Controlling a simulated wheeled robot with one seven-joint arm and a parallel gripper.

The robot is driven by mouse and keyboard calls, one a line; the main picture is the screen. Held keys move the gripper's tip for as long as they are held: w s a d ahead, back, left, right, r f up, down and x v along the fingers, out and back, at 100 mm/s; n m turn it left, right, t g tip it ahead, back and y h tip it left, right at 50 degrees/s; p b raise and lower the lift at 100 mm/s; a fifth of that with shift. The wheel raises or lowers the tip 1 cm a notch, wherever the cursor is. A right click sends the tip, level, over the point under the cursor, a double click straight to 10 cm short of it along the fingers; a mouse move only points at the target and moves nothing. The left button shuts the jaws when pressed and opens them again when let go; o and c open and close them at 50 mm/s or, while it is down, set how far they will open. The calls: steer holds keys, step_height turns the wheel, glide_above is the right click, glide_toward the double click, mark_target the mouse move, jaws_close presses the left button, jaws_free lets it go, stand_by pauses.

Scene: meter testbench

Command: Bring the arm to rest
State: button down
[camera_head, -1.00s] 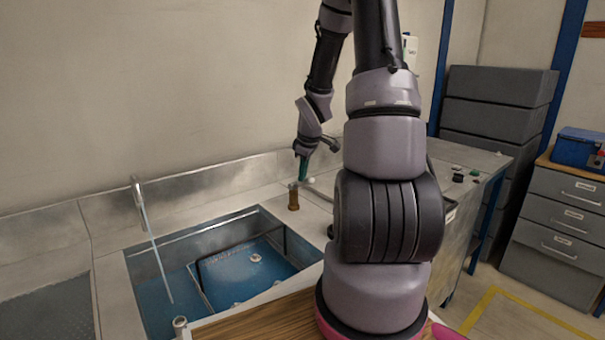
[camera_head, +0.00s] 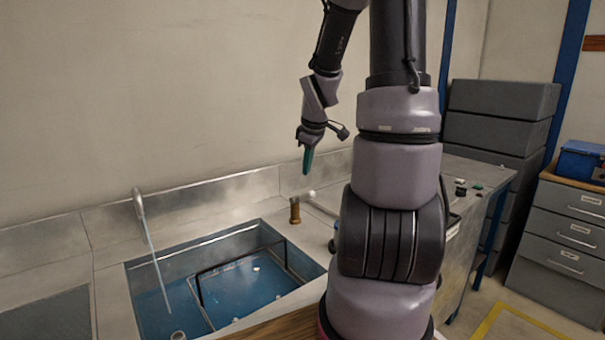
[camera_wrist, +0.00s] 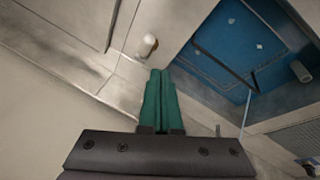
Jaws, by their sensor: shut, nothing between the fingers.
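My gripper (camera_head: 307,172) hangs at the end of my raised arm, with its green fingers pointing down. It is in the air above the back edge of the metal bench, in front of the wall. In the wrist view its two green fingers (camera_wrist: 161,74) lie together, with nothing between them. My arm covers the middle right of the head view and hides part of the bench behind it.
A sink basin (camera_head: 232,284) with blue water is sunk in the metal bench, with a thin tap (camera_head: 150,240) at its left. A brass post (camera_head: 295,211) stands behind the basin, below my gripper. Grey drawers (camera_head: 566,240) and stacked grey boxes (camera_head: 495,115) are at the right.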

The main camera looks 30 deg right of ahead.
steer(key=shift+s+r, duration=0.45)
steer(key=shift+a+r, duration=0.1)
steer(key=s+a+r+m+t+y, duration=0.2)
steer(key=s+a+r+m, duration=0.9)
steer(key=s+r, duration=0.6)
steer(key=a+t, duration=0.1)
steer(key=a, duration=0.1)
steer(key=shift+a+r+m+y, duration=0.3)
steer(key=shift+a+r, duration=0.05)
